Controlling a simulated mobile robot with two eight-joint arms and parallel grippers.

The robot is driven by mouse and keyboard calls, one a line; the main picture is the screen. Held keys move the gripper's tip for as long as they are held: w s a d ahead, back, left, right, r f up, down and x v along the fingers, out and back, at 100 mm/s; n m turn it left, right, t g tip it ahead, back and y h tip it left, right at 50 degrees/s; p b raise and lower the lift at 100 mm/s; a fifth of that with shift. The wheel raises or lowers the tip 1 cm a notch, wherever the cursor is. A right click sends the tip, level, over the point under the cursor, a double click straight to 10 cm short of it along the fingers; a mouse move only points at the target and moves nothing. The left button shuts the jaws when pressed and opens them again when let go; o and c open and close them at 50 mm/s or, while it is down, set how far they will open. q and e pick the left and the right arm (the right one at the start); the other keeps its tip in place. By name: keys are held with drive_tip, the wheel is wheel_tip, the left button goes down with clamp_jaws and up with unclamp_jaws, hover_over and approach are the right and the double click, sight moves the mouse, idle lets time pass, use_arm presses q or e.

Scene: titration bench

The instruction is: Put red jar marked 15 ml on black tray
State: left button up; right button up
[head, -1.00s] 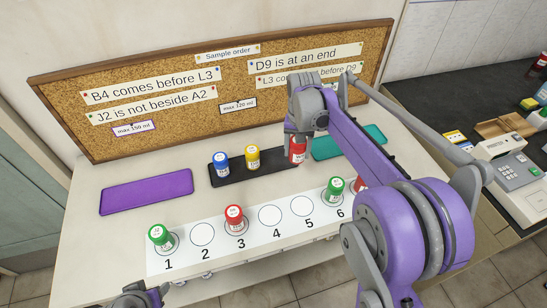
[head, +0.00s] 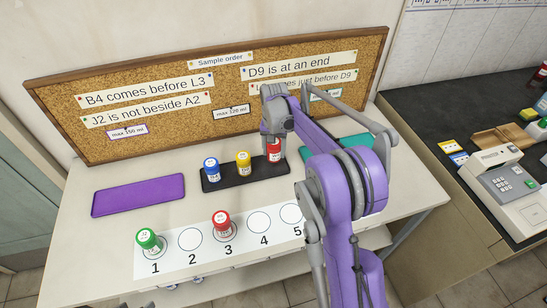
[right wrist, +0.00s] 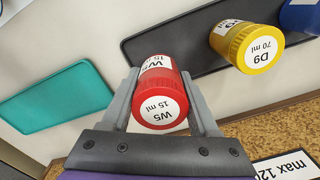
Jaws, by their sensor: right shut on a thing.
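The red jar (head: 274,152), marked W5 15 ml, is at the right end of the black tray (head: 225,184). My right gripper (head: 273,138) is shut on it; the right wrist view shows the red jar (right wrist: 160,95) between the two fingers (right wrist: 162,100). The jar looks upright at the tray; whether its base touches cannot be told. A blue jar (head: 211,169) and a yellow jar (head: 243,163) stand on the tray to its left. The yellow jar reads D9 70 ml in the right wrist view (right wrist: 248,47). My left gripper is out of view.
A purple tray (head: 140,194) is empty at the left. A teal tray (head: 345,142) is partly hidden behind my right arm. A numbered white strip (head: 210,254) in front holds a green jar (head: 148,241) and another red jar (head: 221,224). The corkboard (head: 200,100) stands close behind.

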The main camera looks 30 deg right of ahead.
sight(274, 157)
drive_tip(key=shift+f, duration=1.8)
drive_tip(key=shift+f, duration=0.1)
drive_tip(key=o, duration=1.3)
drive_tip(key=shift+o, duration=0.2)
wheel_tip(274, 157, up, 12)
drive_tip(key=shift+r, duration=0.1)
drive_tip(key=shift+s+a+r, duration=0.15)
drive_tip(key=shift+r, duration=0.05)
drive_tip(key=s+a+r+n+t, duration=0.2)
drive_tip(key=s+a+r+n, duration=0.1)
drive_tip(key=s+a, duration=0.45)
drive_tip(key=s+a+f+n+t, duration=0.1)
drive_tip(key=s+a+f+n, duration=0.1)
drive_tip(key=s, duration=0.8)
drive_tip(key=s+a+f+n+t, duration=0.2)
drive_tip(key=s+a+f, duration=0.3)
drive_tip(key=s, duration=0.6)
drive_tip(key=shift+f+n, duration=0.35)
drive_tip(key=shift+n, duration=0.25)
